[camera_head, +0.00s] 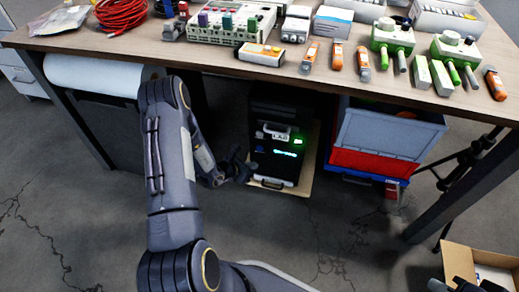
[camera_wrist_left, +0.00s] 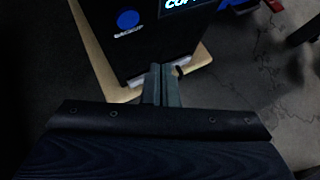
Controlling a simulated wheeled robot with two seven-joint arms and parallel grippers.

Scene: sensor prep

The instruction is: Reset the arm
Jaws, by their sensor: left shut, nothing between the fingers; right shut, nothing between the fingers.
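My left arm (camera_head: 172,165) comes in from the left and reaches down below the table's front edge. My left gripper (camera_head: 243,170) is at the left side of the black device (camera_head: 275,112) under the table. In the left wrist view its fingers (camera_wrist_left: 162,84) are together and empty, pointing at the lower part of the device. I cannot tell whether they touch it. My right gripper (camera_head: 462,286) shows only partly at the bottom right edge, shut, by a cardboard box.
The table (camera_head: 215,58) above carries tools, green-and-white devices and a red cable coil (camera_head: 120,14). Grey and red bins (camera_head: 388,132) stand right of the black device. An open cardboard box (camera_head: 458,262) is at the lower right. The floor between is clear.

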